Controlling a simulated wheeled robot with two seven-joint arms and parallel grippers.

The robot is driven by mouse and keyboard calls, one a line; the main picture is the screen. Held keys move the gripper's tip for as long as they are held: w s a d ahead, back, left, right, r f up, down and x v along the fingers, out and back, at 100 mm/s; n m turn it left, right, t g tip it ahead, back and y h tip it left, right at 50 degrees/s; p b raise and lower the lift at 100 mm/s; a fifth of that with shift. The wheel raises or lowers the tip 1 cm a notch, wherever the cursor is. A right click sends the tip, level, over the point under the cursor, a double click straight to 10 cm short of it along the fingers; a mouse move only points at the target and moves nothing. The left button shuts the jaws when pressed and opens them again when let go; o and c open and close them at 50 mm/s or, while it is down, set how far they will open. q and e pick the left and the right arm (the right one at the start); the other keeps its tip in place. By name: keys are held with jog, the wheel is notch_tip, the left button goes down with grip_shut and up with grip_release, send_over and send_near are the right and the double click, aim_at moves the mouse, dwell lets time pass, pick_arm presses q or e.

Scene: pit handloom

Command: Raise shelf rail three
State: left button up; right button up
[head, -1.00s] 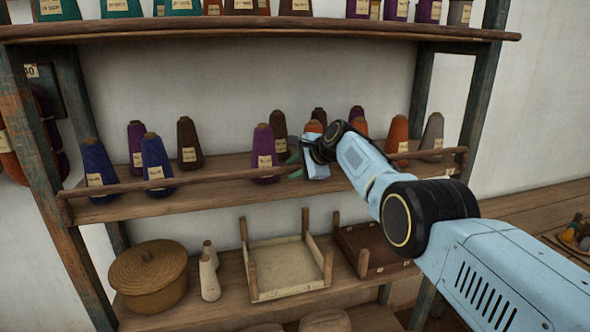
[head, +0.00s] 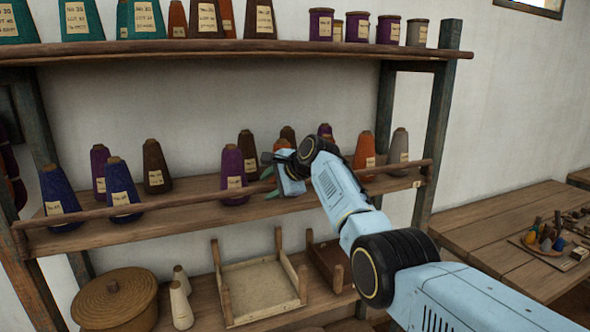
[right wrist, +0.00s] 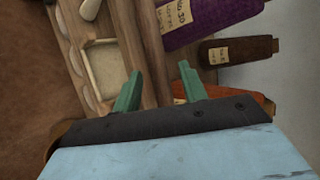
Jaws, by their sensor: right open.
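The shelf rail (head: 130,208) is a long thin wooden rod along the front edge of the middle shelf (head: 195,190). It looks low, beside the bases of the yarn cones. My right gripper (head: 270,176) is at the rail's middle, just right of a purple cone (head: 232,176). Its green fingers are apart, one above and one near the rail's height. In the right wrist view the open fingers (right wrist: 158,88) show with a wooden bar (right wrist: 152,40) running between them; I cannot tell whether they touch it. My left gripper is not in view.
Several cones stand behind the rail, including a blue one (head: 122,190) and an orange one (head: 364,156). The upper shelf (head: 240,47) holds more cones. Below are a lidded basket (head: 115,298) and a shallow tray frame (head: 262,290). A wooden table (head: 490,225) stands at right.

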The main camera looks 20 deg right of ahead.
jog(key=b+v, duration=0.2)
jog(key=v, duration=0.9)
